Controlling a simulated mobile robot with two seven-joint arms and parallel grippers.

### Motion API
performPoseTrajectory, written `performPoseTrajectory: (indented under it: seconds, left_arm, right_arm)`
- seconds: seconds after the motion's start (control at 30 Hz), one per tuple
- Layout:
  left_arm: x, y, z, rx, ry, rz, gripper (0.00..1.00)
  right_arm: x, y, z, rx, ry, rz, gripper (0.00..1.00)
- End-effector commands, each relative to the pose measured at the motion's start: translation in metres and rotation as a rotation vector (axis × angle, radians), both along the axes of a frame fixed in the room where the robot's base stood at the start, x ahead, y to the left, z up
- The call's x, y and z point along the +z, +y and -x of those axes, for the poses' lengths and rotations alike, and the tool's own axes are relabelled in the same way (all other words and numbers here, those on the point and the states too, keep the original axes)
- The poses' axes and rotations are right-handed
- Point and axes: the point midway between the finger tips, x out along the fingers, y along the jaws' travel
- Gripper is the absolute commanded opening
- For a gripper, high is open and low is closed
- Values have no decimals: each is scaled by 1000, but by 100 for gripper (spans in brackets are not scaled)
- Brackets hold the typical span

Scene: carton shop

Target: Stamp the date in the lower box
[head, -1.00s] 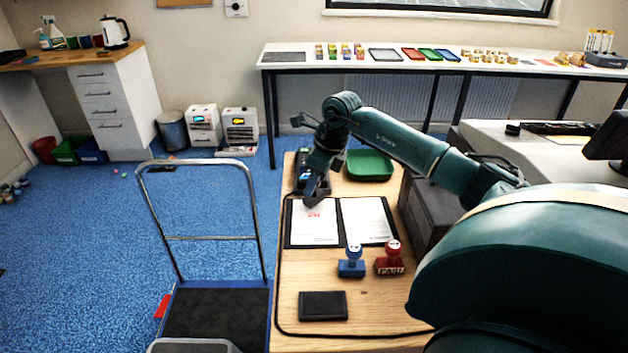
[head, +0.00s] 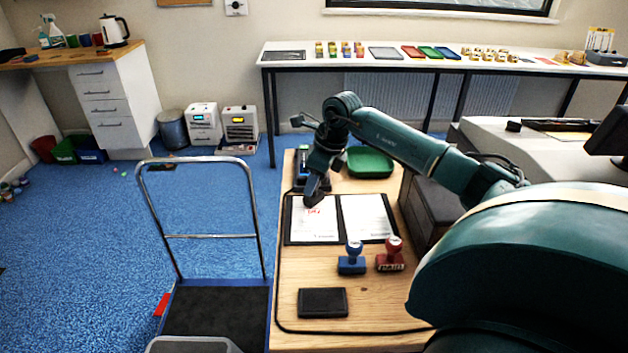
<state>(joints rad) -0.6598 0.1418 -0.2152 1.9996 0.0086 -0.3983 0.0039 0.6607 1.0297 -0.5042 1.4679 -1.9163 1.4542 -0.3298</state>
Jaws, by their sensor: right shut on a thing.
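A dark folder (head: 333,221) lies open on the wooden desk with two white pages. The left page (head: 313,228) carries a red mark (head: 314,211) near its top; the right page (head: 364,218) has faint print. My right gripper (head: 313,199) is at the top of the left page, just above the red mark, shut on a small dark thing mostly hidden by the fingers. I cannot tell whether it touches the paper. A blue stamp (head: 352,262) and a red stamp (head: 391,260) stand upright below the folder. My left gripper is not in view.
A dark ink pad (head: 323,302) lies at the desk's front. A green tray (head: 369,163) and a dark device (head: 304,180) are at the back. A cable runs along the left edge. A trolley (head: 217,310) stands left of the desk.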

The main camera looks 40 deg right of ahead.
Motion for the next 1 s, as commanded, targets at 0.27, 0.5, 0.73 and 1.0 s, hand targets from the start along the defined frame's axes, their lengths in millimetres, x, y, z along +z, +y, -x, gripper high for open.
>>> performPoseTrajectory:
  seconds: [0.27,0.5,0.73,1.0]
  left_arm:
    - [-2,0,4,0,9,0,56]
    - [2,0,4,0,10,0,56]
    - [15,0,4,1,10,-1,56]
    - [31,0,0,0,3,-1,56]
  right_arm:
    - [-2,0,1,1,4,0,14]
    - [4,0,1,1,4,0,14]
    - [24,0,1,0,3,1,14]
    - [46,0,0,0,1,0,14]
